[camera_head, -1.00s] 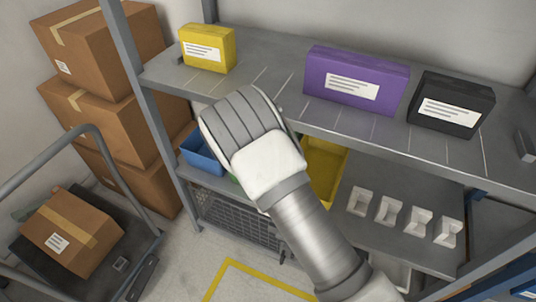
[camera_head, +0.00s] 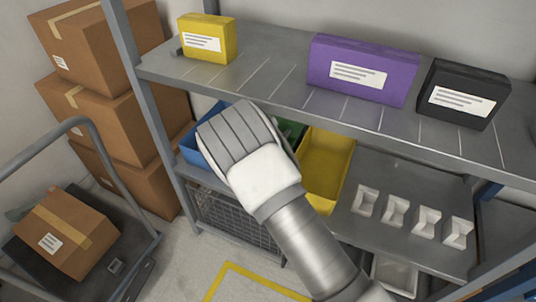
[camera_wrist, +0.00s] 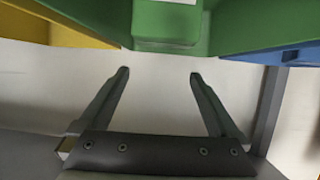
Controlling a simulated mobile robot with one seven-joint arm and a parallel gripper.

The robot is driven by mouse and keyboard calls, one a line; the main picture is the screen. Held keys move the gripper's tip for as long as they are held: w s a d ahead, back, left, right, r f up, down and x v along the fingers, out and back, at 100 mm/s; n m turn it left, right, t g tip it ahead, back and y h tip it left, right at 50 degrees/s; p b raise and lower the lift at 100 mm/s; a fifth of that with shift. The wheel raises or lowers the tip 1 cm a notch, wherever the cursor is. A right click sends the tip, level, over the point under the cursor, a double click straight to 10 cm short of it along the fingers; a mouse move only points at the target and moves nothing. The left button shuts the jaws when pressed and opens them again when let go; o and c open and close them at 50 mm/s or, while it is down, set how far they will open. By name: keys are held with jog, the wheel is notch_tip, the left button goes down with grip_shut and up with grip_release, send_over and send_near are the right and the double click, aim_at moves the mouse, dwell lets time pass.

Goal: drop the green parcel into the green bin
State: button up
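The green bin (camera_head: 291,131) is on the lower shelf, between the blue and yellow bins; my arm hides most of it in the head view. In the wrist view, a large green surface (camera_wrist: 240,25) with part of a white label fills the top middle. The fingertips appear just below the green surface.
The blue bin (camera_head: 205,148) and yellow bin (camera_head: 327,168) flank the green one. The upper shelf (camera_head: 270,75) holds yellow, purple and black boxes above my arm. Shelf posts, stacked cartons (camera_head: 100,115) and a cart with a carton (camera_head: 66,232) stand left.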

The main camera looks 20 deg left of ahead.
jog(key=p+v, duration=0.4)
jog(key=v, duration=1.3)
jog(key=shift+s+p, duration=0.2)
jog(key=shift+p, duration=0.2)
